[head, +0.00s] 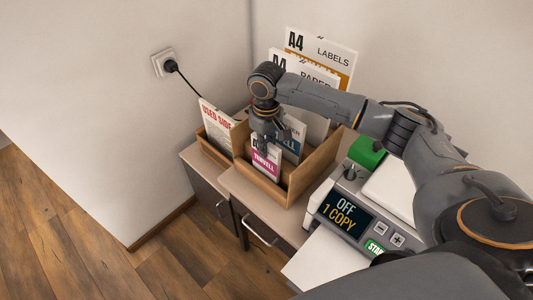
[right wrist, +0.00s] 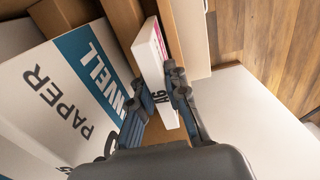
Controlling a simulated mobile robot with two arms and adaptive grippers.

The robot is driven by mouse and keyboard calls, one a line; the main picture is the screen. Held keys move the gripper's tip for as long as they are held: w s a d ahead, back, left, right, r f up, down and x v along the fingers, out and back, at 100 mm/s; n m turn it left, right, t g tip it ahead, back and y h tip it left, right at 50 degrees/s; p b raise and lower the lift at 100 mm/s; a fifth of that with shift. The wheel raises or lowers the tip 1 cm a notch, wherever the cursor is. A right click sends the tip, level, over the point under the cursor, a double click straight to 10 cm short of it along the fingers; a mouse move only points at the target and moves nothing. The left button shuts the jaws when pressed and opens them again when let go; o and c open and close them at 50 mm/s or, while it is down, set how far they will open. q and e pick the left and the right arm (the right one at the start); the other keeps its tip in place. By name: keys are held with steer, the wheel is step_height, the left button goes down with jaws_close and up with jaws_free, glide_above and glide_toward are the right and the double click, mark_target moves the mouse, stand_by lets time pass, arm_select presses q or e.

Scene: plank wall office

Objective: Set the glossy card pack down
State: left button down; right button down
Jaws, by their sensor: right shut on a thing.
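The glossy card pack is a small white pack with a pink label (head: 266,160). In the head view it stands roughly upright at the front part of a brown open-topped box (head: 262,182). My right gripper (head: 266,140) reaches down from above and is shut on its upper part. In the right wrist view the white pack (right wrist: 156,72), marked A6, lies between the two fingers (right wrist: 155,82). Whether its lower edge touches the box floor is hidden. My left gripper is not in view.
A larger white and blue paper pack (right wrist: 75,85) stands beside the card pack, also in the box. A smaller tray (head: 214,150) holds a USED SIDE sheet (head: 217,120) to the left. Tall A4 packs (head: 320,50) stand behind. A copier (head: 355,212) is to the right.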

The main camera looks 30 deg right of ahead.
step_height(320, 180, down, 4)
steer(key=shift+r, duration=0.25)
steer(key=c, duration=1.3)
jaws_free()
steer(key=shift+f, duration=0.15)
steer(key=shift+c, duration=0.2)
step_height(320, 180, up, 12)
steer(key=shift+r+b, duration=0.2)
steer(key=shift+b, duration=0.3)
steer(key=shift+a+f, duration=0.1)
